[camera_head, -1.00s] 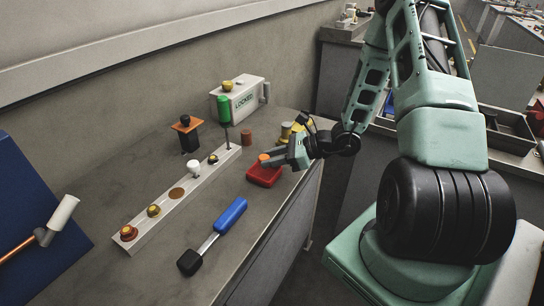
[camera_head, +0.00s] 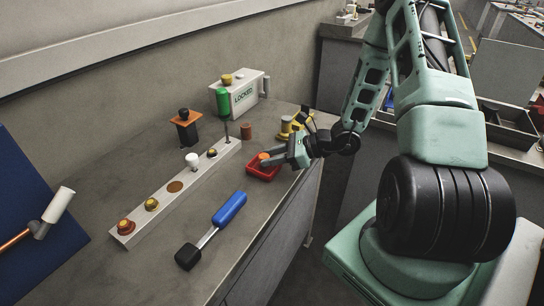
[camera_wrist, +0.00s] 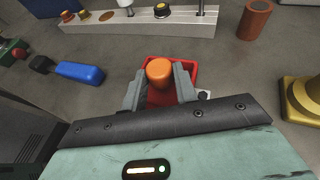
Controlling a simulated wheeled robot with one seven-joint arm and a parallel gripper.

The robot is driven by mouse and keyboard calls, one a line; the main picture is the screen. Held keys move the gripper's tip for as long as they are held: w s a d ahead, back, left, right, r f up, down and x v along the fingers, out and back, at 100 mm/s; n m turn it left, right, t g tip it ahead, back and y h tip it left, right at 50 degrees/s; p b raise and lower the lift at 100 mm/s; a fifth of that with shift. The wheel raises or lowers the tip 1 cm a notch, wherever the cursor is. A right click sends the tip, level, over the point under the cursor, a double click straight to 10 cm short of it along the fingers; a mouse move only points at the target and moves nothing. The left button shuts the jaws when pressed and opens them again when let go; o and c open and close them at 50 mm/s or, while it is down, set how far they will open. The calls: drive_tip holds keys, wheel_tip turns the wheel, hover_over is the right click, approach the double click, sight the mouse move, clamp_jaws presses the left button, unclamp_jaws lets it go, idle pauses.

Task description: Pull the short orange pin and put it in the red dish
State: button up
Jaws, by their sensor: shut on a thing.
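The short orange pin (camera_wrist: 159,72) is between the fingertips of my gripper (camera_wrist: 160,88), which is shut on it. The pin's round orange top shows in the head view (camera_head: 263,156) as well. The red dish (camera_wrist: 190,66) lies directly below the pin in the wrist view, and its rim shows around the fingers. In the head view the red dish (camera_head: 264,174) is under my gripper (camera_head: 272,160). The fingers hide the pin's lower end, so I cannot tell whether it touches the dish floor.
A white fixture rail (camera_head: 143,231) carries several pins and knobs. A blue-handled mallet (camera_head: 229,209) lies in front of it. A brown cylinder (camera_head: 246,131), a yellow part (camera_wrist: 301,98), a white box marked LOCKED (camera_head: 239,95) and an orange-black block (camera_head: 186,130) stand nearby.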

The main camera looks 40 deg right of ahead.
drive_tip(key=shift+f, duration=0.35)
drive_tip(key=o, duration=1)
drive_tip(key=b+v, duration=0.1)
drive_tip(key=v, duration=1.6)
drive_tip(key=shift+s+d+b, duration=0.15)
drive_tip(key=shift+b, duration=0.25)
